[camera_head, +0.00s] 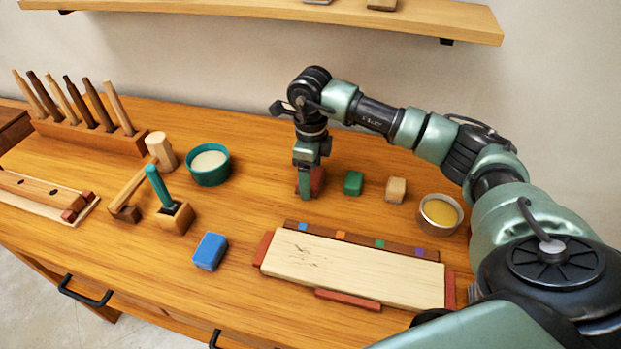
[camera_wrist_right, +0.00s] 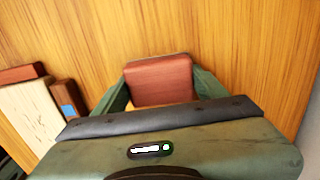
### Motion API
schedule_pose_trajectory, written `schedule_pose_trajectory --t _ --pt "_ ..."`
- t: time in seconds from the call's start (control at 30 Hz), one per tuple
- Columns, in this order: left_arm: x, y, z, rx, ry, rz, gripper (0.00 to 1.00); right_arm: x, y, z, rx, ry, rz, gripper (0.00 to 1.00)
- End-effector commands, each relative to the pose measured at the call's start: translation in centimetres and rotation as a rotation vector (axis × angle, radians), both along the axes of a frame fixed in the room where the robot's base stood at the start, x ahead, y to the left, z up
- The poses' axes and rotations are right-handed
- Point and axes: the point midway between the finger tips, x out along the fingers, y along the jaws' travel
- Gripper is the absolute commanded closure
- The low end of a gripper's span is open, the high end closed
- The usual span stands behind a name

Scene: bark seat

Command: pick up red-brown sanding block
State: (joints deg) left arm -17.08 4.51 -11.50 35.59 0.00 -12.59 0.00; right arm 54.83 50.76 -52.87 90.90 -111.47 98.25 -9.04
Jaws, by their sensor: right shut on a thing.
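The red-brown sanding block (camera_head: 318,181) is on the bench, left of the green block, partly hidden behind my right gripper (camera_head: 305,194) in the head view. In the right wrist view the block (camera_wrist_right: 160,80) sits between the two green fingers of my right gripper (camera_wrist_right: 160,92). The fingers are shut on its sides. I cannot tell whether the block touches the bench or is slightly above it. My left gripper is not in view.
A green block (camera_head: 353,183), a tan block (camera_head: 396,190) and a bowl of yellow stuff (camera_head: 440,213) stand right of the gripper. A teal bowl (camera_head: 209,175) is to the left. A pale board (camera_head: 350,267) and a blue block (camera_head: 210,251) lie in front.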

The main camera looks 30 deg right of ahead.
Motion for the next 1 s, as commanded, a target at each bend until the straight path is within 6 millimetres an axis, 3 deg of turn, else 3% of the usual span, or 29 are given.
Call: schedule_pose_trajectory --t 0.17,0.6,0.77,1.0 --pt "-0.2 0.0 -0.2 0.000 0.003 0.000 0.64 0.1 0.0 0.9 0.001 -0.003 0.000 0.70" --pt "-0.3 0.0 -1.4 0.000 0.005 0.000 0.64 0.1 0.0 8.8 0.001 -0.004 0.000 0.70" --pt "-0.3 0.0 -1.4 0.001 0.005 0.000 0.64 0.1 0.0 10.0 0.001 -0.002 -0.001 0.70" --pt "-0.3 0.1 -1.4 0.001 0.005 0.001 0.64 0.0 0.0 10.1 0.001 -0.001 0.000 0.70"
